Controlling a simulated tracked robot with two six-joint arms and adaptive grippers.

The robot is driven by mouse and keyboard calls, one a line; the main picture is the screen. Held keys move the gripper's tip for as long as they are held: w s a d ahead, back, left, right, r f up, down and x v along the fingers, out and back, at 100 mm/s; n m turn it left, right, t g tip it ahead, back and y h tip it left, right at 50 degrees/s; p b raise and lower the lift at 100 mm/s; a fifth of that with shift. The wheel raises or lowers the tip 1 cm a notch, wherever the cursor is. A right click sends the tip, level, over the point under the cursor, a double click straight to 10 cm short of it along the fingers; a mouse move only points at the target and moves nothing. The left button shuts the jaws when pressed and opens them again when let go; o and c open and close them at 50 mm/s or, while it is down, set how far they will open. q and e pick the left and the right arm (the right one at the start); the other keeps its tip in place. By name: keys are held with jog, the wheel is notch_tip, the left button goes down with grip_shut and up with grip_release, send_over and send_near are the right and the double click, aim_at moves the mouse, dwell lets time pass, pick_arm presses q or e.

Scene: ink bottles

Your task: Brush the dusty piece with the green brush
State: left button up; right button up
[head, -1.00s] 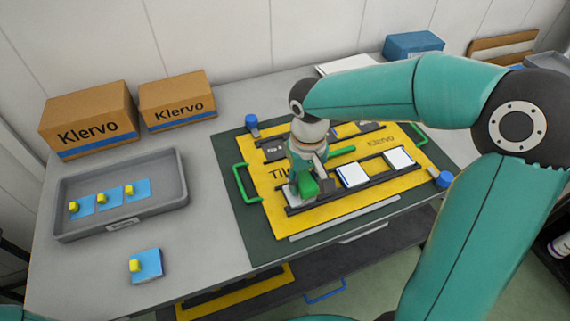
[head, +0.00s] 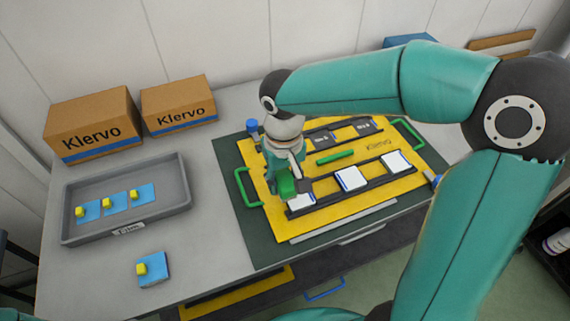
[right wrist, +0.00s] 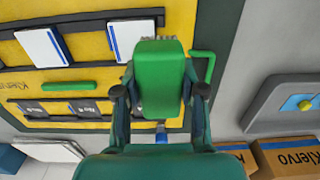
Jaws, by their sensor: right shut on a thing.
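My right gripper (head: 284,180) is shut on the green brush (head: 287,188), which it holds over the left end of the yellow board (head: 270,222). In the right wrist view the brush (right wrist: 160,75) sits between both fingers, its pale bristles at the far edge beside a white piece (right wrist: 130,36). This left white piece (head: 300,202) lies in the front rail, partly hidden by the brush. Whether the bristles touch it cannot be told. A middle white piece (head: 350,179) and a right one (head: 396,162) share that rail. No dust is clear on any. My left gripper is out of view.
A green bar (head: 335,156) and dark pieces (head: 322,139) lie farther back on the board. A grey tray (head: 165,210) holds blue pieces with yellow knobs. Another blue piece (head: 153,268) lies in front. Two Klervo boxes (head: 92,128) stand behind. The grey table between tray and board is bare.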

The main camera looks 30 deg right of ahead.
jog(key=shift+r+p, duration=1)
jog(key=shift+r, duration=0.65)
